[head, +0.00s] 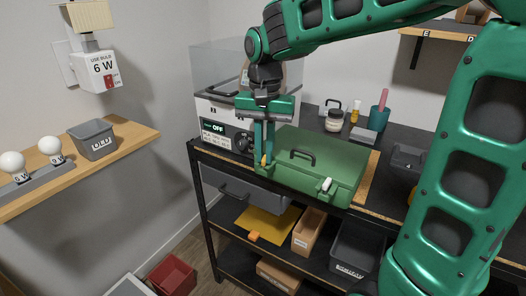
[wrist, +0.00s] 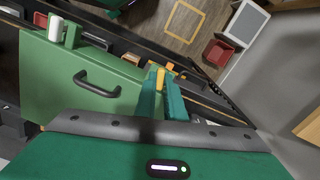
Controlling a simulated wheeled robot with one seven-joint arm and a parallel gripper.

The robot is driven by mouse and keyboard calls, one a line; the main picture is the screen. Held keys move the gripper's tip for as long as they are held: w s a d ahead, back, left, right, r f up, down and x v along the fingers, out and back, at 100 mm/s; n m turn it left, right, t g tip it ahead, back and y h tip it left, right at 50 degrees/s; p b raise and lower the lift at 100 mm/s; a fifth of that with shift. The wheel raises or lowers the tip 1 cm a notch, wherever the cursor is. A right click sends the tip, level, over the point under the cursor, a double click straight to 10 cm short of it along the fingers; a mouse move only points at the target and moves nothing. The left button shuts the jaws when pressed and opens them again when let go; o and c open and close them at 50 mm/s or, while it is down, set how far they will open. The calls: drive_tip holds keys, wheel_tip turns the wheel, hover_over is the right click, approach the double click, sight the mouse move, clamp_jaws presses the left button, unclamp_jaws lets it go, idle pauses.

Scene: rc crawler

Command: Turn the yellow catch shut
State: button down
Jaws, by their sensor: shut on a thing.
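A green case (head: 300,176) with a dark handle (head: 302,155) lies on the black bench. The yellow catch (head: 264,160) is at the case's left end, and it also shows in the wrist view (wrist: 161,76). My gripper (head: 264,157) points down there, its two teal fingers shut on the yellow catch. In the wrist view the fingertips (wrist: 161,80) stand on either side of it and hide part of it. A white catch (head: 327,185) stands at the case's front right; it also shows in the wrist view (wrist: 56,28).
A machine with a clear cover and a green OFF display (head: 214,127) stands just behind left of my gripper. A jar (head: 334,121) and a teal cup (head: 377,118) stand behind the case. A shelf (head: 130,143) with bulbs and a grey OLD bin (head: 93,139) is at left.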

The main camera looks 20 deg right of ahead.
sight(264, 157)
drive_tip(key=n, duration=0.7)
drive_tip(key=shift+w+r, duration=0.1)
drive_tip(key=n, duration=0.7)
idle(0.3)
drive_tip(key=c, duration=1.8)
unclamp_jaws()
drive_tip(key=shift+c, duration=0.2)
wheel_tip(264, 157, up, 11)
